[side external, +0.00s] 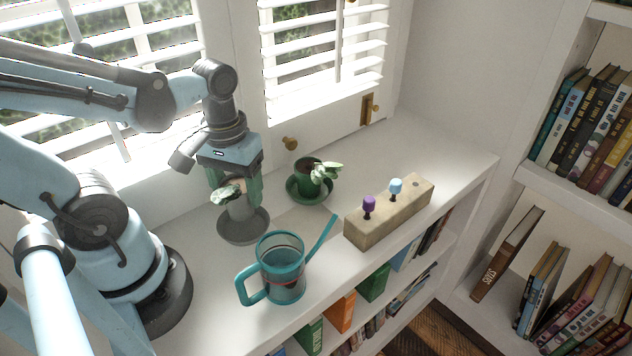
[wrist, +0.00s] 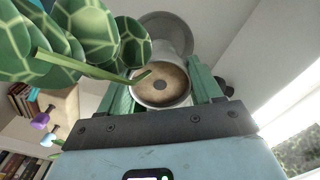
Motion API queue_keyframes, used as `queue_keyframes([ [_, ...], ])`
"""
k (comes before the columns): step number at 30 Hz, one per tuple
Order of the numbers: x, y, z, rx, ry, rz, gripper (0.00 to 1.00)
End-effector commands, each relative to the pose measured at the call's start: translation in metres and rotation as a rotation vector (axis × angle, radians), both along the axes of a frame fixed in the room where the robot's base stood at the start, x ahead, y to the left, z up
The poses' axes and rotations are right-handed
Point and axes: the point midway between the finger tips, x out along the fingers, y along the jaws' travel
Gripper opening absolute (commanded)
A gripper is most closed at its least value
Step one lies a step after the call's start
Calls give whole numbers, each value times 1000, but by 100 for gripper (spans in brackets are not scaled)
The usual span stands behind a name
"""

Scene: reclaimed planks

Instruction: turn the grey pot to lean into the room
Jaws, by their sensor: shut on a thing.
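The grey pot (side external: 241,211) is near the window, over its grey saucer (side external: 243,233); I cannot tell whether its base touches the saucer. Its patterned green leaves (side external: 228,193) lean out to the left, on the window side, in the side view. My gripper (side external: 237,190) comes down from above and is shut on the pot's upper part, one green finger on each side. In the wrist view the pot (wrist: 178,93) shows its round brown soil between the fingers (wrist: 163,88), and the large leaves (wrist: 72,42) spread to the left. The pot looks roughly upright.
A green pot with a plant (side external: 309,176) stands on a green saucer just right. A teal watering can (side external: 283,272) stands in front, its spout pointing up right. A wooden block (side external: 390,215) with purple and blue knobs is further right. The back right sill is clear.

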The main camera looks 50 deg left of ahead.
Motion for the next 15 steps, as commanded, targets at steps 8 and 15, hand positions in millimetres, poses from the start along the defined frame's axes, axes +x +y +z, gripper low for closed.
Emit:
queue_keyframes([
  [8, -1, 0, -12, 0, 0, 17, 22],
  [15, -1, 0, -26, 1, -1, 16, 22],
])
